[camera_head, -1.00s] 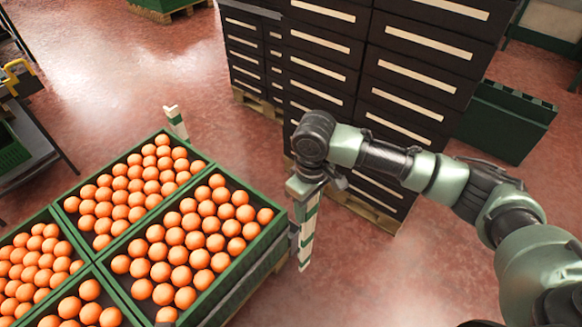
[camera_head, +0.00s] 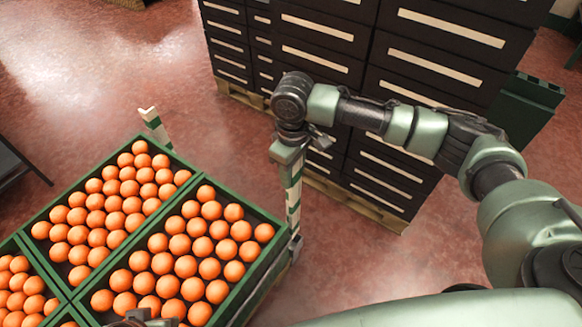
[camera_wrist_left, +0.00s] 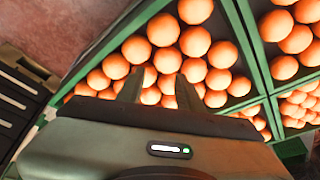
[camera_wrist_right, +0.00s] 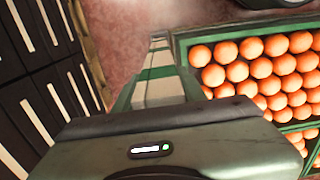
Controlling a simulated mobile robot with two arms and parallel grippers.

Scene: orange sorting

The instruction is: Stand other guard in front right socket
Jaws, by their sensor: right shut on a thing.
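A green-and-white striped guard (camera_head: 294,200) stands near upright beside the right corner of the orange crates in the head view. My right gripper (camera_head: 289,152) is shut on its upper part. The guard also shows between the fingers in the right wrist view (camera_wrist_right: 157,75). Its lower end is close to a grey bracket (camera_head: 297,244) at the crate corner; I cannot tell if it is inside. Another striped guard (camera_head: 154,126) stands at the far crate corner. My left gripper (camera_wrist_left: 160,85) is open and empty over oranges.
Green crates (camera_head: 262,262) full of oranges (camera_head: 190,245) fill the lower left. Stacked dark boxes (camera_head: 320,65) on a pallet stand behind my right arm. A green bin (camera_head: 525,115) is at the right. Red floor lies clear between the crates and stack.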

